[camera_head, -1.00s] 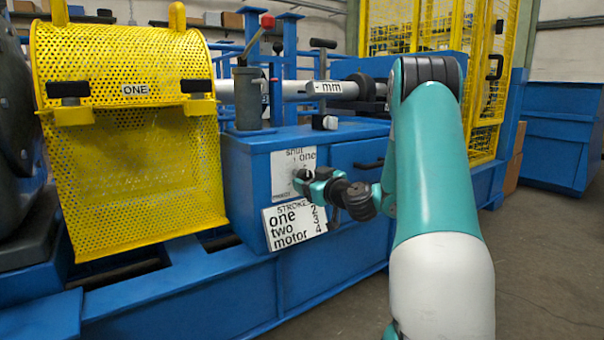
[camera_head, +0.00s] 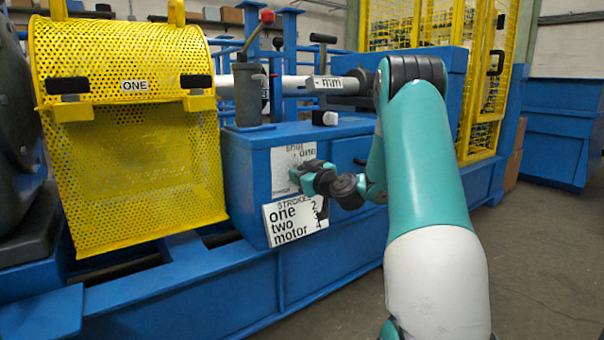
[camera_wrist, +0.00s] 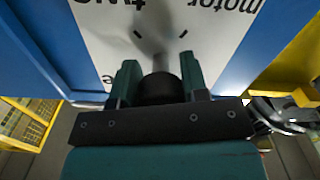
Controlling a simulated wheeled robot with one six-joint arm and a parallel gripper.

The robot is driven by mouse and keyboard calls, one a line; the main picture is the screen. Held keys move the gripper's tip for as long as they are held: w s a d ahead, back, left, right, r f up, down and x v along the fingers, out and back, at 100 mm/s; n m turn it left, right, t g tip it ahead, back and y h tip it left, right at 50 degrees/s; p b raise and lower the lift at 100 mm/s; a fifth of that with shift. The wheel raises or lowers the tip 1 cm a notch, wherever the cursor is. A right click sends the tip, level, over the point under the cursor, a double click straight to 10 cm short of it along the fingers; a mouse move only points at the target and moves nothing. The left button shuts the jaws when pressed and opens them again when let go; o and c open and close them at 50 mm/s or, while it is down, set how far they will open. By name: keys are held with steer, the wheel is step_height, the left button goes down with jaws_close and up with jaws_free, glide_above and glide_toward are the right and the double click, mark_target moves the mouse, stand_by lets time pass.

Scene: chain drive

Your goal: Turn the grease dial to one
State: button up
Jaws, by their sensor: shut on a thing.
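The grease dial's white plate (camera_head: 284,170) is on the front of the blue cabinet, with "shut" and a second word near its top. My gripper (camera_head: 298,174) is at this plate and covers the knob in the head view. In the wrist view my gripper (camera_wrist: 160,85) has its two fingers on either side of the dark round dial knob (camera_wrist: 160,91), shut on it. The white plate (camera_wrist: 105,42) behind shows short tick marks and upside-down lettering. The pointer's exact setting cannot be told.
A white placard (camera_head: 290,228) reading "STROKE", "one", "two", "motor" sits just below the dial. A yellow mesh guard (camera_head: 135,165) marked "ONE" stands to the left. A grey lever with a red knob (camera_head: 267,17) rises above the cabinet. Open floor (camera_head: 545,270) lies at the right.

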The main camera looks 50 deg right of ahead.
steer(key=m, duration=0.3)
steer(key=shift+a+m, duration=0.1)
steer(key=shift+m, duration=0.2)
steer(key=m+p, duration=0.1)
steer(key=m, duration=0.2)
steer(key=shift+m, duration=0.3)
steer(key=m+p, duration=0.2)
steer(key=m, duration=0.4)
steer(key=shift+a+p, duration=0.15)
steer(key=shift+p, duration=0.25)
steer(key=shift+m, duration=0.4)
steer(key=o, duration=0.9)
steer(key=shift+o, duration=0.2)
